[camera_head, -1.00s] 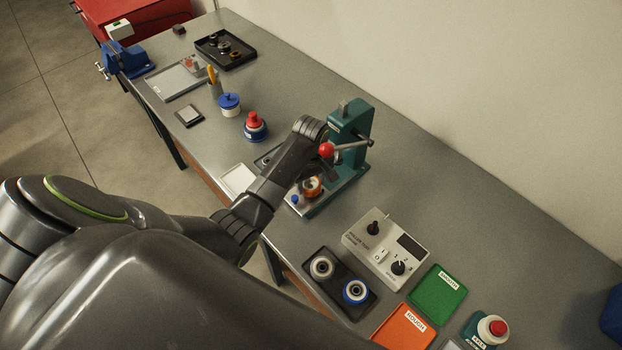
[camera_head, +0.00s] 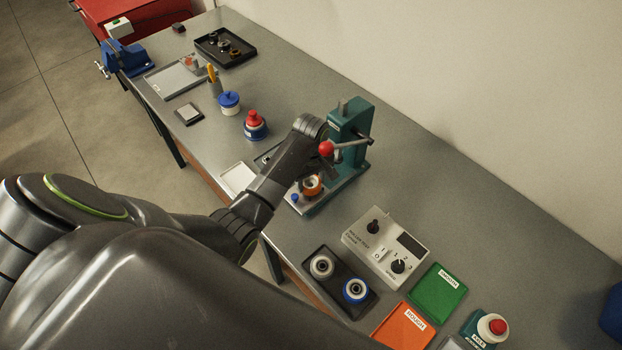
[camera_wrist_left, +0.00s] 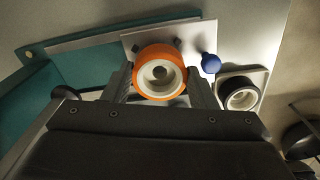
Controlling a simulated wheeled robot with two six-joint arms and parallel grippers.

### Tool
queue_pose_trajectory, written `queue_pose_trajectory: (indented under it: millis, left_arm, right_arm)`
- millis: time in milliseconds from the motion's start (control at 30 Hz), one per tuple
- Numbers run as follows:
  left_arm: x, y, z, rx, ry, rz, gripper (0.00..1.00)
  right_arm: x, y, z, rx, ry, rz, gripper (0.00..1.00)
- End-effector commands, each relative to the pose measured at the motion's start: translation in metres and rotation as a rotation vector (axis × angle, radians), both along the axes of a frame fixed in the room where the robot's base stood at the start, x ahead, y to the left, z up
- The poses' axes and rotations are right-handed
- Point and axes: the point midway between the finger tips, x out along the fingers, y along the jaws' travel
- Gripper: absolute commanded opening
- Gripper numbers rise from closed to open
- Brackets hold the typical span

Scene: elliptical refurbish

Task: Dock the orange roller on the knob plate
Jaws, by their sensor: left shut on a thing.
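The orange roller (camera_wrist_left: 161,50) with its white hub sits between the two fingers of my left gripper (camera_wrist_left: 162,82), which is shut on it. In the head view the orange roller (camera_head: 312,187) shows beneath my left wrist, at the foot of the green press. The metal plate (camera_wrist_left: 187,35) with a round blue knob (camera_wrist_left: 210,63) lies right by the roller in the wrist view. In the head view the blue knob (camera_head: 295,198) is just left of the roller. Whether the roller touches the plate cannot be told. My right gripper is not in view.
The green press (camera_head: 347,125) with a red-balled lever (camera_head: 326,149) stands close to my left wrist. A dark-tyred roller (camera_wrist_left: 240,96) lies in a tray beside the plate. A control box (camera_head: 385,246) and a tray with two rollers (camera_head: 325,290) stand nearer the front.

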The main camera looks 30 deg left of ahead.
Motion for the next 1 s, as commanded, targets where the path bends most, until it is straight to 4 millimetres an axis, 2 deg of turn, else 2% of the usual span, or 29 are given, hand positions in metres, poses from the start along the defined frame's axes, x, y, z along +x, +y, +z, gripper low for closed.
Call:
queue_pose_trajectory:
  millis: [700, 733, 800, 1000]
  left_arm:
    - [0.000, 0.000, -0.012, 0.000, 0.000, 0.000, 0.25]
    - [0.000, 0.000, -0.012, 0.001, -0.001, 0.000, 0.55]
    - [0.000, 0.000, -0.012, 0.000, 0.000, 0.000, 0.61]
    - [0.000, 0.000, -0.012, 0.000, 0.000, 0.000, 0.61]
  right_arm:
    - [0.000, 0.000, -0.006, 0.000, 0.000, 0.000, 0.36]
    - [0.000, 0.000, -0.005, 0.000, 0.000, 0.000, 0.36]
    - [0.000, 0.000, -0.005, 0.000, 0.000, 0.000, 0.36]
    - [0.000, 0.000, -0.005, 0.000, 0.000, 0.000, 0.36]
